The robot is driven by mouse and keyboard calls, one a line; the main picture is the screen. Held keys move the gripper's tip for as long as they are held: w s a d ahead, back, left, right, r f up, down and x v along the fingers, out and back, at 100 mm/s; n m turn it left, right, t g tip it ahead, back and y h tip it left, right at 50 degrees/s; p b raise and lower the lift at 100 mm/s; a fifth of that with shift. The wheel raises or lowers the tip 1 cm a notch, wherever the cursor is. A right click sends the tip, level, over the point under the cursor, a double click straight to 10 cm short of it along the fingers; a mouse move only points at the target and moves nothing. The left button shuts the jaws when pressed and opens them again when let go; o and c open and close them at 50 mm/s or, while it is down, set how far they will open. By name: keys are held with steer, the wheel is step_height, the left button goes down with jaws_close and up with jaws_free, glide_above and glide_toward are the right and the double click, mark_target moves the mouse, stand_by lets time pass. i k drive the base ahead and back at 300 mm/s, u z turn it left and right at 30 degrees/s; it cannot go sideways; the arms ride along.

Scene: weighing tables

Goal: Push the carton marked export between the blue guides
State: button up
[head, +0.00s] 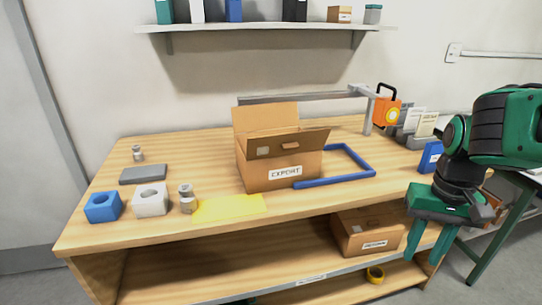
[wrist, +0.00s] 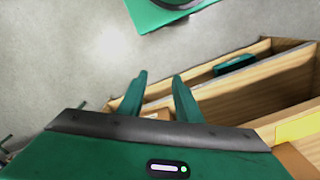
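The open cardboard carton (head: 262,178) with a label reading export stands upright on the wooden table, its flaps raised. The blue guides (head: 368,158) form a frame on the tabletop at the carton's right. The carton's right side reaches the open left end of the guides; its exact overlap with them is hard to tell. My gripper (head: 428,240) hangs off the table's front right, apart from the carton, fingers pointing down. In the wrist view its two green fingers (wrist: 158,95) are spread with nothing between them.
A second carton (head: 362,242) sits on the lower shelf, with a tape roll (head: 375,275) below. A yellow sheet (head: 230,208), blue block (head: 103,207), white block (head: 150,200) and metal weights (head: 187,200) lie left.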

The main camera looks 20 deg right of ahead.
mark_target(269, 174)
steer(key=z, duration=0.35)
steer(key=k, duration=1.05)
steer(key=u, duration=0.35)
steer(key=i, duration=2)
